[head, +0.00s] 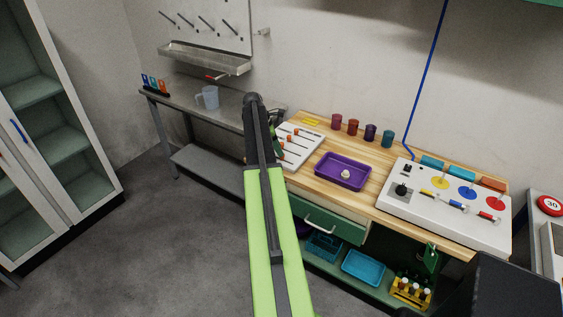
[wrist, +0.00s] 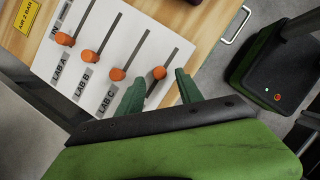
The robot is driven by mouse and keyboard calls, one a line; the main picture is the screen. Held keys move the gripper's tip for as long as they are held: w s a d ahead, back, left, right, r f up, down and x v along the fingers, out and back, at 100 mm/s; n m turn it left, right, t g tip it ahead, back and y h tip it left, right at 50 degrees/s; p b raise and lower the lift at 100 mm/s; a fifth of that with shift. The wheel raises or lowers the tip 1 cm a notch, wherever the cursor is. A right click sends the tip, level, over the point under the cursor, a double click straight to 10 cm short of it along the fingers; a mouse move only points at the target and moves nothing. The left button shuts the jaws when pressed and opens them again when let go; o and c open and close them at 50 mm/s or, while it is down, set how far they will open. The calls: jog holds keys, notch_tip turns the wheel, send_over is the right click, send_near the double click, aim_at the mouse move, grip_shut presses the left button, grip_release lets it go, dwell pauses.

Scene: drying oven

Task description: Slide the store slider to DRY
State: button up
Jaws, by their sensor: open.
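A white slider panel (wrist: 100,45) has several slots in a row, each with an orange knob. Labels LAB A, LAB B and LAB C sit below three slots. The rightmost knob (wrist: 159,72) has its label hidden by my gripper; I take it as the store slider. It sits farther up its slot than the others. No DRY marking is readable. My gripper (wrist: 159,76) is open, its green fingers on either side of that knob, contact unclear. In the head view the panel (head: 303,140) is partly behind my arm.
The panel lies on a wooden bench (head: 361,200). To its right are a purple tray (head: 324,174) and a white control box (head: 432,210); several cups stand behind. A grey side table (head: 230,101) with a jug (head: 208,97) is at left.

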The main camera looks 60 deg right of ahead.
jog(key=b+x, duration=0.1)
jog(key=x, duration=0.2)
jog(key=shift+f, duration=0.1)
grip_shut()
dwell(1.3)
